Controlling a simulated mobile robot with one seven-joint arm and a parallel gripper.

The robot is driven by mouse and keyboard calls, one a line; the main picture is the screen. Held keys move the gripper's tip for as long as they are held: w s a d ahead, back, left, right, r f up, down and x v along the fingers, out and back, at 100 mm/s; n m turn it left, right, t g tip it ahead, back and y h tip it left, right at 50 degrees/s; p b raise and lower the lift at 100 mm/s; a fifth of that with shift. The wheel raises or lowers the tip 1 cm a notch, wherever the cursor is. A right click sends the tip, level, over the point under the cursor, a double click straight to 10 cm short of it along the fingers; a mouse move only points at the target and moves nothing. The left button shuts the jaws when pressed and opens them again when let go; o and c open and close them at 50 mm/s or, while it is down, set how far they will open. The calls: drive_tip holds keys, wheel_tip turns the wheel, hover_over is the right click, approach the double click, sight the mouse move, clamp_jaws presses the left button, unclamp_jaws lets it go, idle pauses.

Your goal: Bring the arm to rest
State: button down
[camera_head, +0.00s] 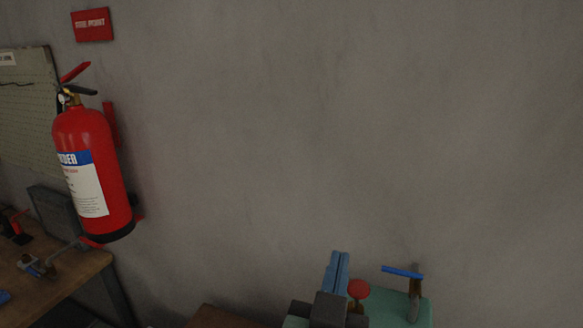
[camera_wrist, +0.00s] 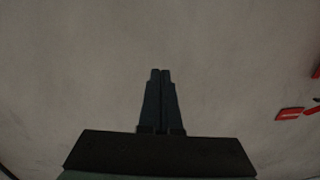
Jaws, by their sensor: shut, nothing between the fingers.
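My gripper (camera_wrist: 160,72) points away from the camera in the wrist view, its two long dark fingers lying together with nothing between them. In the head view my gripper (camera_head: 341,254) shows at the bottom, right of the middle, as two blue-grey fingers side by side above a dark block. The fingers point up and look closed. The rest of my arm is mostly below the picture's edge.
A red fire extinguisher (camera_head: 95,170) hangs on the wall at left, above a wooden workbench (camera_head: 70,285). A blue lever (camera_head: 403,272) and a red disc (camera_head: 358,290) show beside the gripper. The wall's middle is bare.

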drive_tip(key=s+a+r+n+t+y, duration=0.1)
drive_tip(key=s+a+r+t, duration=0.1)
drive_tip(key=r, duration=0.8)
drive_tip(key=s+a+r+n+t+y, duration=0.1)
drive_tip(key=s+r+t, duration=0.3)
drive_tip(key=r, duration=0.6)
drive_tip(key=s+a+r+n+t+y, duration=0.1)
drive_tip(key=s+a+r+t+y, duration=0.2)
drive_tip(key=r, duration=0.8)
drive_tip(key=shift+s+a+n+t, duration=0.4)
drive_tip(key=shift+s+a+t, duration=0.05)
drive_tip(key=shift+t, duration=0.35)
